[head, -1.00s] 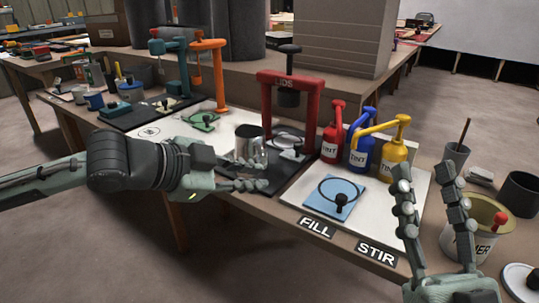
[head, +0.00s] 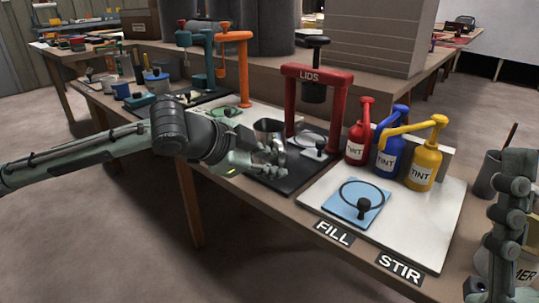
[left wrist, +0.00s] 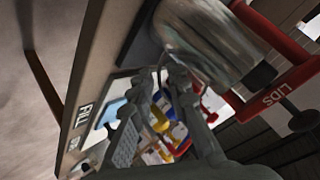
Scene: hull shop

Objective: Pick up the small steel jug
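The small steel jug (head: 268,134) stands upright on the dark mat (head: 283,178), left of the red LIDS press (head: 290,108). My left gripper (head: 275,158) is low at the jug's near side, its fingers partly hiding the jug's lower part. In the left wrist view the jug (left wrist: 207,42) is large and close beside the fingers (left wrist: 150,105), which are apart with no jug between them. I cannot tell whether a finger touches it. My right gripper (head: 512,205) is at the right edge, partly cut off, its finger opening unclear.
Red (head: 358,138), blue (head: 390,150) and yellow (head: 421,168) tint pumps stand on the right. A blue pad (head: 345,203) with a black ring and knob lies on a white board (head: 400,225). An orange stand (head: 241,75) is behind left. A grey cup (head: 487,175) is far right.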

